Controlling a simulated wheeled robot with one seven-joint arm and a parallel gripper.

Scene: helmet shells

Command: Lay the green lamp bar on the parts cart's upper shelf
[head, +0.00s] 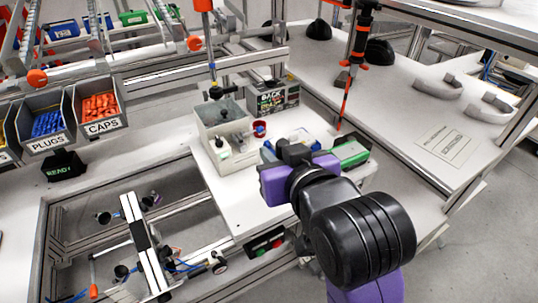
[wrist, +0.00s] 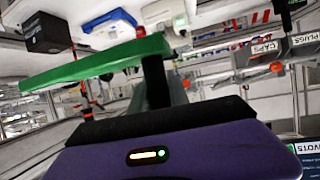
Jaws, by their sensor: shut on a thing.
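The green lamp bar (wrist: 95,62) is held in my gripper (wrist: 158,60), lying across a black finger in the wrist view and reaching far to the left. No surface is clearly marked as the parts cart. A long white-topped stand (head: 400,105) with a lower level is at right; I cannot tell whether this is the cart.
An orange and black upright tool (head: 357,50) hangs close behind the bar. Grey bins of plugs (head: 47,122) and caps (head: 100,105) stand at left.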

